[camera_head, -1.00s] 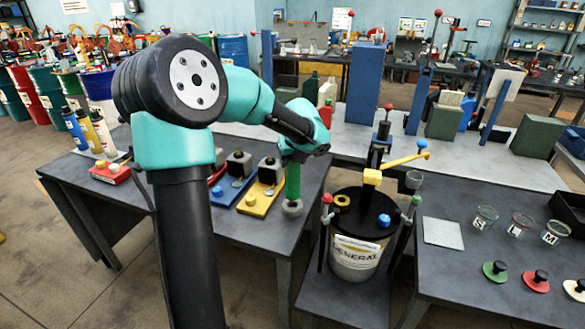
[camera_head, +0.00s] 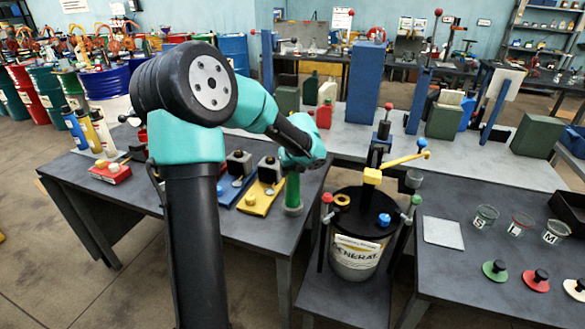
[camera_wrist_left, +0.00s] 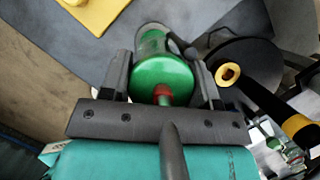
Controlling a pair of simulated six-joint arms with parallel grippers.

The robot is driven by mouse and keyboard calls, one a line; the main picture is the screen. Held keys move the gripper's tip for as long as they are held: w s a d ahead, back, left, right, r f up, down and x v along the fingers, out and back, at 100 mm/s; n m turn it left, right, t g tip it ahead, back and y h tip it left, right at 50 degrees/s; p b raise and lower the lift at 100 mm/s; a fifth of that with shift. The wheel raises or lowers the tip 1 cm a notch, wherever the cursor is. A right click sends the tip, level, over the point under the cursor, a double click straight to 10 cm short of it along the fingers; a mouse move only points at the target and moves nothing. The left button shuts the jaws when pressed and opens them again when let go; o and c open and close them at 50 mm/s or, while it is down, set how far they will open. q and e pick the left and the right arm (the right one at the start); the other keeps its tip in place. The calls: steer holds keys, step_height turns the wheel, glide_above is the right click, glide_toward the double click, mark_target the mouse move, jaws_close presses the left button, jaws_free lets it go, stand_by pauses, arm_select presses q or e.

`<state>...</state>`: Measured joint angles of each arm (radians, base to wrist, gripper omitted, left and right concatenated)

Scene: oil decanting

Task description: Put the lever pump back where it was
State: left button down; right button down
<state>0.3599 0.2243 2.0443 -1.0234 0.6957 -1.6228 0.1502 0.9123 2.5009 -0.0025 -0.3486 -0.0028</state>
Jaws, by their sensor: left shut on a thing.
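The lever pump (camera_head: 293,190) has a green upright barrel and a greyish foot. It stands near the right edge of the left dark table, and I cannot tell if its foot touches the top. My left gripper (camera_wrist_left: 163,82) is shut around the green barrel (camera_wrist_left: 160,62), with a finger on each side. A red part and rod show at the barrel's near end. In the head view my gripper (camera_head: 298,158) is partly hidden by its own arm. My right gripper is not in view.
A drum (camera_head: 357,250) with a black lid (camera_head: 362,213) and yellow fitting (camera_head: 372,176) stands just right of the pump, on a low stand. A yellow tray (camera_head: 261,198) lies to the left.

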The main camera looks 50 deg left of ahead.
arm_select(q)
steer(key=shift+f, duration=0.1)
steer(key=shift+c, duration=1.8)
jaws_free()
steer(key=shift+r, duration=0.65)
steer(key=v, duration=1.1)
steer(key=shift+d+r, duration=0.25)
steer(key=shift+r, duration=0.05)
steer(key=shift+s+f, duration=0.1)
